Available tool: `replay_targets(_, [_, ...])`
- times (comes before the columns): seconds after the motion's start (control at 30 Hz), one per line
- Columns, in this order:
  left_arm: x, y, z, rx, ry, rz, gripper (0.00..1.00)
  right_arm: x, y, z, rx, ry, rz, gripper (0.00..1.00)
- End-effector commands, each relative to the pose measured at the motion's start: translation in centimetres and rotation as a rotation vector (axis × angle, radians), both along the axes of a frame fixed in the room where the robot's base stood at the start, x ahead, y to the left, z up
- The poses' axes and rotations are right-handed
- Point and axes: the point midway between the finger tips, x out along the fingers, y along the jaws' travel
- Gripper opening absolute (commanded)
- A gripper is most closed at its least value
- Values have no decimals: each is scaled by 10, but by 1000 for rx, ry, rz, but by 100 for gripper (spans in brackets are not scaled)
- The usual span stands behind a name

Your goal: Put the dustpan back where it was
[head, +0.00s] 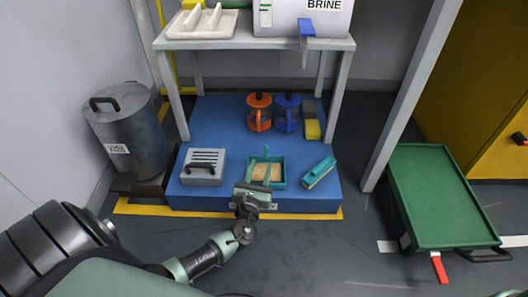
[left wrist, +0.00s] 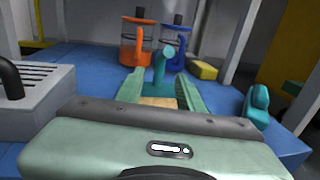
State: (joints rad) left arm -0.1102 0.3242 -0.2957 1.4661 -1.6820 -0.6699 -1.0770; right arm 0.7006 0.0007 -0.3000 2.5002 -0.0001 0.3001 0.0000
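The teal dustpan (head: 281,171) with a tan inside lies near the front edge of the blue platform (head: 230,122), its handle sticking up at the back. My left gripper (head: 261,181) is low at the dustpan's near side, pointing away from me. In the left wrist view its two green fingers (left wrist: 160,92) look apart, with the dustpan's handle (left wrist: 159,72) showing between and beyond them. I cannot tell whether they touch the dustpan. The gripper's body hides the dustpan's near edge. My right gripper is out of view.
A grey slotted box (head: 204,175) stands left of the dustpan and a teal brush (head: 320,171) lies right. A table (head: 250,44) stands over the platform. A green cart (head: 440,195) stands right.

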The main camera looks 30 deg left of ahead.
Motion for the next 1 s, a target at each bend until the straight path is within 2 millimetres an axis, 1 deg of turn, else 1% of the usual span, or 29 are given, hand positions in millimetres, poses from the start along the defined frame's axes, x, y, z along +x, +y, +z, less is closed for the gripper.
replay_targets(0.03, [-8,-4,3,1,3,-2,37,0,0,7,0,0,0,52])
replay_targets(0.1, [-17,-6,2,0,2,-1,37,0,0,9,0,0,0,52])
replay_targets(0.2, [-25,-9,1,1,1,-1,37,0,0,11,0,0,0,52])
replay_targets(0.33, [-29,-11,1,0,-1,-1,37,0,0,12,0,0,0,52])
replay_targets(0.47, [-29,-11,0,1,-2,-1,37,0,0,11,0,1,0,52])
replay_targets(0.53, [-26,-13,4,-20,-10,-4,37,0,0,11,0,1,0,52])
replay_targets(0.57, [-21,-16,8,-45,-21,-7,37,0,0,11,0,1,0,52])
replay_targets(0.63, [-4,-28,27,-153,-65,-27,37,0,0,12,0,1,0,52])
replay_targets(0.67, [6,-36,39,-221,-90,-43,37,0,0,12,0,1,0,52])
replay_targets(0.7, [22,-49,60,-335,-135,-73,37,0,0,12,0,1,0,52])
replay_targets(0.77, [46,-74,101,-534,-212,-138,37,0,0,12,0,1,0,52])
replay_targets(0.8, [60,-92,133,-676,-266,-196,37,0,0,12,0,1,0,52])
replay_targets(0.87, [76,-121,187,-887,-342,-302,37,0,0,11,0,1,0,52])
replay_targets(0.9, [81,-139,223,-1017,-387,-381,37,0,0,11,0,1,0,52])
replay_targets(0.97, [83,-164,280,-1201,-447,-511,37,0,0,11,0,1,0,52])
replay_targets(1.0, [80,-180,318,-1315,-479,-604,37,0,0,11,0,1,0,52])
